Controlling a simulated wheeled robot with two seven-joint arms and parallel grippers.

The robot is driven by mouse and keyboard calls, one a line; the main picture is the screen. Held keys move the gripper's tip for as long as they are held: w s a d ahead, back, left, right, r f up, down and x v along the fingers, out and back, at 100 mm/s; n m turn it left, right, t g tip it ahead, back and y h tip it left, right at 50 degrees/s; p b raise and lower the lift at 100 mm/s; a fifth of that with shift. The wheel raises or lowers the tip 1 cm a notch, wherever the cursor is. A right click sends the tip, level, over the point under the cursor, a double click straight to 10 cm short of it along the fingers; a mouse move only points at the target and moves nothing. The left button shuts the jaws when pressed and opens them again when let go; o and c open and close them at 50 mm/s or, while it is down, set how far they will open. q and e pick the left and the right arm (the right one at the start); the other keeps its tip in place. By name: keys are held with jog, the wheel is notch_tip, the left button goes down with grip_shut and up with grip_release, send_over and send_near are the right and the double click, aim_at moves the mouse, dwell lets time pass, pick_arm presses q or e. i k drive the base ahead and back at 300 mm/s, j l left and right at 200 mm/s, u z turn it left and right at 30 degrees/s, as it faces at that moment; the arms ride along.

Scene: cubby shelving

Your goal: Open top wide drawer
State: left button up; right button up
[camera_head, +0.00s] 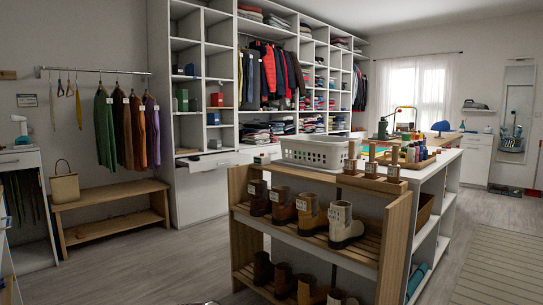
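The tall white cubby shelving (160,110) stands against the back wall. Low in it is a wide white drawer front (208,162) on the left, with a dark thing at its upper edge; it seems to jut out a little. Another white drawer front (258,153) is beside it, partly hidden by the rack and basket. A white cabinet (475,158) with a drawer front at its top stands far right. A white unit (18,159) with a top drawer front is at the left edge. I cannot tell which is the top wide drawer.
A wooden shoe rack (385,250) with several boots blocks the centre foreground. Behind it, a white basket (312,151) sits on a white island. A wooden bench (110,197) stands at left below hanging clothes. Grey floor is free between bench and rack.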

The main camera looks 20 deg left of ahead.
aim_at(275, 152)
jog(key=i+j, duration=0.75)
jog(key=j, duration=0.1)
